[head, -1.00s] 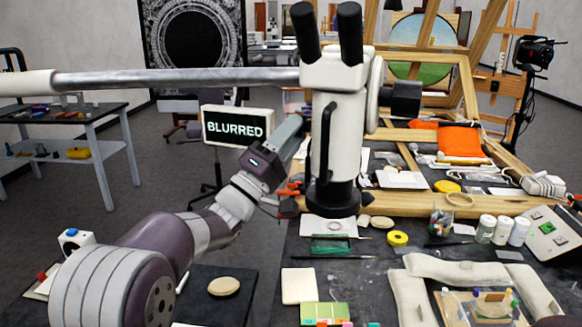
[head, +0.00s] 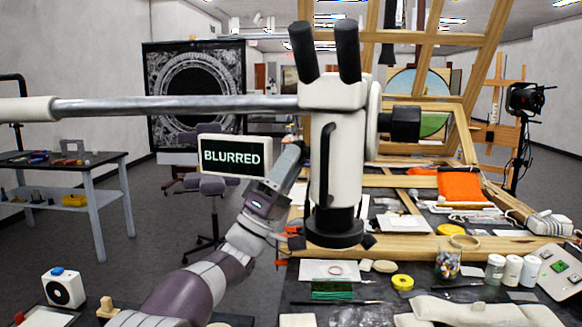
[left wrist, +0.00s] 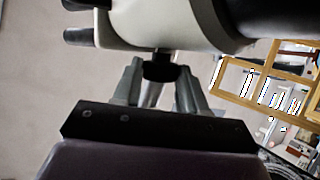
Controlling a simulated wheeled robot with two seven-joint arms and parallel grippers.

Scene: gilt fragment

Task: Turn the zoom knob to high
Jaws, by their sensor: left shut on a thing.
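A white stereo microscope (head: 338,165) with black eyepieces hangs from a horizontal boom, with a black ring at its bottom. My left gripper (head: 294,156) is at the left side of its body, tips partly hidden in the head view. In the left wrist view, a small black knob (left wrist: 160,68) sticks out of the white body, and my left gripper (left wrist: 161,84) is shut on it, a finger on each side. No mark on the knob can be read. A display (head: 232,157) reads BLURRED. My right gripper is not in view.
A larger black knob (head: 404,124) is on the microscope's right side. The metal boom (head: 180,104) runs left above my arm. Below lies a crowded bench with jars (head: 512,270), a yellow tape roll (head: 402,282) and an orange cloth (head: 459,187).

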